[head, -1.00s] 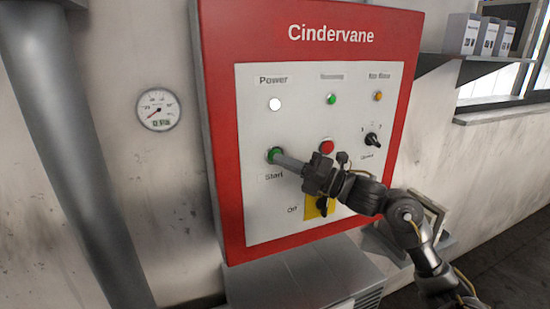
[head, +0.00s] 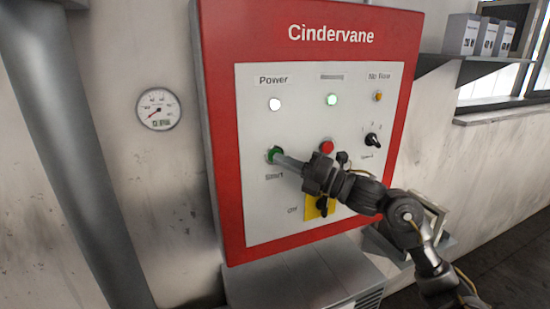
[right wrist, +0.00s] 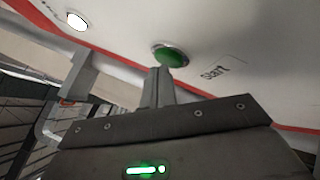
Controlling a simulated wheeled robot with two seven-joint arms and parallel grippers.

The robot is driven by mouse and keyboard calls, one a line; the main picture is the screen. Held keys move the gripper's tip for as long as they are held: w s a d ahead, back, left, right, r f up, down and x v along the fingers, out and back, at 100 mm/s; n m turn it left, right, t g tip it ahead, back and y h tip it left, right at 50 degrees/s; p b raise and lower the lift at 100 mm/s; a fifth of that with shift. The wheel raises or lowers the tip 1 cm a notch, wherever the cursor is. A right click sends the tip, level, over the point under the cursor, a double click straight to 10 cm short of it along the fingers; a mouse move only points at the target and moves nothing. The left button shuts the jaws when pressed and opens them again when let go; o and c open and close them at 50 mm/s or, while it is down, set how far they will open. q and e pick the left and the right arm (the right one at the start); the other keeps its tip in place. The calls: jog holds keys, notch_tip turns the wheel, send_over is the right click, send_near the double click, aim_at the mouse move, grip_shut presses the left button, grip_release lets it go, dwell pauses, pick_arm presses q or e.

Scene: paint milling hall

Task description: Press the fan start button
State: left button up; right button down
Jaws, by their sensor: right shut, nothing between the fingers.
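The green start button (head: 274,155) is on the left of the white panel, above the label "Start". My right gripper (head: 281,158) is shut and empty, its fingertips right at the button in the head view. In the right wrist view the fingertips (right wrist: 158,74) end just beside the green button (right wrist: 171,56); I cannot tell whether they still touch it. The green lamp (head: 332,100) at the top middle is brightly lit, its label too blurred to read. The white power lamp (head: 274,104) is lit too. My left gripper is not in view.
A red button (head: 326,147), a black selector knob (head: 372,140) and a switch on a yellow plate (head: 313,208) share the red-framed "Cindervane" cabinet (head: 330,35). An amber lamp (head: 377,96) is top right. A round gauge (head: 158,110) and a thick pipe (head: 62,150) are at left.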

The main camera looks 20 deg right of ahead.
jog(key=shift+s, duration=0.6)
jog(key=shift+s+f, duration=0.1)
jog(key=s, duration=0.4)
jog(key=shift+s+a+b, duration=0.15)
jog(key=shift+s+b, duration=0.15)
jog(key=shift+s, duration=0.1)
dwell(0.4)
